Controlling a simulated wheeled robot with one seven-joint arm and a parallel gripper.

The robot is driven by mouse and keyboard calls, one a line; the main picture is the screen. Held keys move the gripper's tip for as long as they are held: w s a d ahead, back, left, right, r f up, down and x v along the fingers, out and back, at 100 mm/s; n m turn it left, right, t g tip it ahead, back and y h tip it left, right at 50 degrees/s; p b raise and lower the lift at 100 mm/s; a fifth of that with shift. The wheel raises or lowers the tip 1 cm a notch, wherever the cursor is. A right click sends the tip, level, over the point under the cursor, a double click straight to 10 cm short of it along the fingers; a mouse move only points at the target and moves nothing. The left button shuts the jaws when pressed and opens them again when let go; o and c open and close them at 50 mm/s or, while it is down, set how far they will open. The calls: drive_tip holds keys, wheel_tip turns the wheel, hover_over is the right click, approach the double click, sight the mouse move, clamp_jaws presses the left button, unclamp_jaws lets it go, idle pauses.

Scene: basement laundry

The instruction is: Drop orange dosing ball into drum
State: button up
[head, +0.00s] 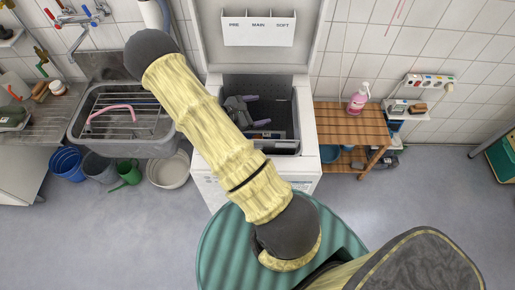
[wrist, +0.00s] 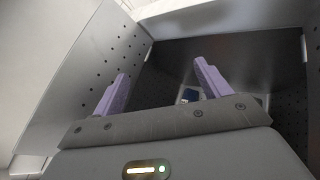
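The top-loading washer (head: 305,145) stands in the middle of the head view with its lid raised. Its open drum (head: 282,92) is a dark metal box; perforated drum walls (wrist: 85,75) fill much of the wrist view. My gripper (head: 263,110) reaches down into the opening. In the wrist view my gripper (wrist: 161,70) has its two purple fingers well apart, with nothing visible between them. No orange dosing ball shows in either view; the drum floor is largely hidden.
A lid pocket (head: 258,27) is labelled PRE, MAIN, SOFT. A sink (head: 115,110) stands left, with buckets (head: 100,168) and a pale basin (head: 168,170) below. A wooden stand (head: 345,124) with a pink bottle (head: 357,100) is at right.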

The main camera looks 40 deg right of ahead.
drive_tip(key=shift+s+a+r, duration=0.1)
drive_tip(key=shift+a, duration=0.05)
drive_tip(key=s+b+v, duration=0.1)
drive_tip(key=v, duration=1.6)
drive_tip(key=shift+w+a, duration=0.2)
drive_tip(key=shift+w, duration=0.3)
